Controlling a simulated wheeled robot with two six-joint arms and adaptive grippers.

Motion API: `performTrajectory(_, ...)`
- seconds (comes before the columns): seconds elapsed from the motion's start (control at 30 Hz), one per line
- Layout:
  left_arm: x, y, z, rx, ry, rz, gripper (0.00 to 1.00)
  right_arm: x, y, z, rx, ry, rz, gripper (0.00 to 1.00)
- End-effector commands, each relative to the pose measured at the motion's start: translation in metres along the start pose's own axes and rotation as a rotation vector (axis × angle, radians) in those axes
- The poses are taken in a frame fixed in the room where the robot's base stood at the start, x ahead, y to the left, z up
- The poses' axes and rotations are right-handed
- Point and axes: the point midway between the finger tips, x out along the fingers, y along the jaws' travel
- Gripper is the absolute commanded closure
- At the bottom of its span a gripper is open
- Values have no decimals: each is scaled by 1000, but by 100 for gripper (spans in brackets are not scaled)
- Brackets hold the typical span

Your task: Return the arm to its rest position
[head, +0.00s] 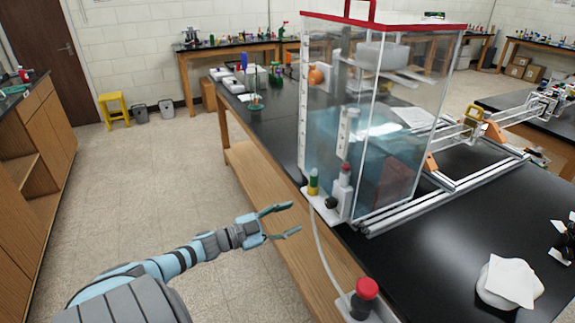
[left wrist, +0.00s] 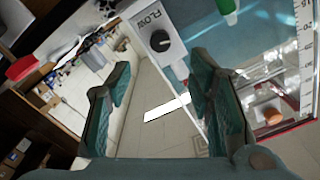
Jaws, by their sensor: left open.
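My left arm comes in from the lower left in the head view. Its gripper (head: 285,220) is open and empty, in the air beside the front edge of the black bench. It points toward the bench, short of the clear tank. In the left wrist view the two green fingers (left wrist: 165,105) stand wide apart with nothing between them. My right gripper is in neither view.
A clear tank (head: 415,110) with a red rim stands on the black bench (head: 465,235). A flow knob box (left wrist: 160,42) is near my fingers in the wrist view. A red button (head: 367,289) sits at the bench edge. The floor (head: 165,190) to the left is clear.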

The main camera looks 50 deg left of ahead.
Motion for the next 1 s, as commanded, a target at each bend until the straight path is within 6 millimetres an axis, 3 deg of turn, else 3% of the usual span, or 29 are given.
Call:
performTrajectory(0.57,0,-2,5,22,-24,-10,52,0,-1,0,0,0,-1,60)
performTrajectory(0.67,-9,-15,41,72,-168,-62,52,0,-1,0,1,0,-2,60)
performTrajectory(0.77,-43,-8,116,65,-436,-140,52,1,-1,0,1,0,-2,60)
performTrajectory(0.8,-64,9,150,40,-556,-160,52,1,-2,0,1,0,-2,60)
performTrajectory(0.87,-101,46,196,-12,-735,-171,52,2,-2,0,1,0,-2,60)
performTrajectory(0.9,-127,76,221,-51,-847,-166,52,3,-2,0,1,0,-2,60)
performTrajectory(0.97,-164,127,250,-113,-999,-145,52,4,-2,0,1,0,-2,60)
performTrajectory(1.0,-189,164,263,-162,-1093,-122,52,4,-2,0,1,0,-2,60)
